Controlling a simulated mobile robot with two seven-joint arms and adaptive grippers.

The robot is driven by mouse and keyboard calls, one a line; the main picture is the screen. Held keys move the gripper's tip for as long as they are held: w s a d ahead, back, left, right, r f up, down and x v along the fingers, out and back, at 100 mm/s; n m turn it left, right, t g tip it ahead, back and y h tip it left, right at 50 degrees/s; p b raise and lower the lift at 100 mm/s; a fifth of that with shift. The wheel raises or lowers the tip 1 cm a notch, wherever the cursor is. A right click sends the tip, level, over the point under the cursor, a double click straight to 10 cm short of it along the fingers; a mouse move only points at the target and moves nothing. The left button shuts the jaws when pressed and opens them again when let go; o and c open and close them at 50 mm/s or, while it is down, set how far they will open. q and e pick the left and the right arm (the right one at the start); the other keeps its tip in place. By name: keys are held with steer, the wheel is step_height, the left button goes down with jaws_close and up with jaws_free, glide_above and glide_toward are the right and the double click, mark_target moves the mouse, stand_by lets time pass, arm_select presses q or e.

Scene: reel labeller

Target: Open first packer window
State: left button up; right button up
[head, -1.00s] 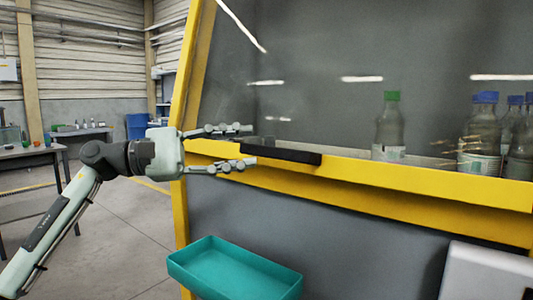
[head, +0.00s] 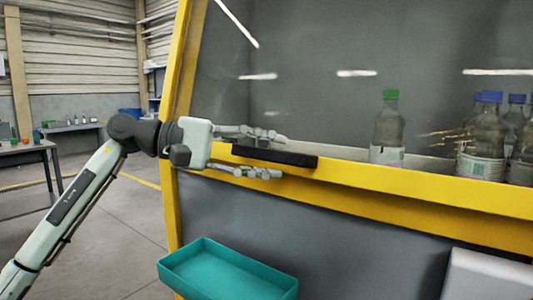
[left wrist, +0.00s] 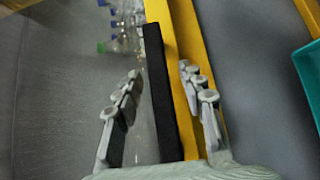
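The packer window (head: 310,95) is a large clear pane in a yellow frame, with its lower edge down on the yellow sill. A black bar handle (head: 285,156) runs along the window's lower edge; it also shows in the left wrist view (left wrist: 160,95). My left gripper (head: 277,155) is open at the left part of the handle, one finger above it and one below. In the left wrist view the handle lies between the two fingers (left wrist: 160,85), with gaps visible on both sides. My right gripper is not in view.
Bottles with a green cap (head: 389,130) and blue caps (head: 483,145) stand behind the window. A teal tray (head: 228,270) juts out below the left gripper. A white box (head: 488,275) is at lower right. Open floor lies left.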

arm_select(q)
steer(key=shift+c, duration=0.5)
jaws_close()
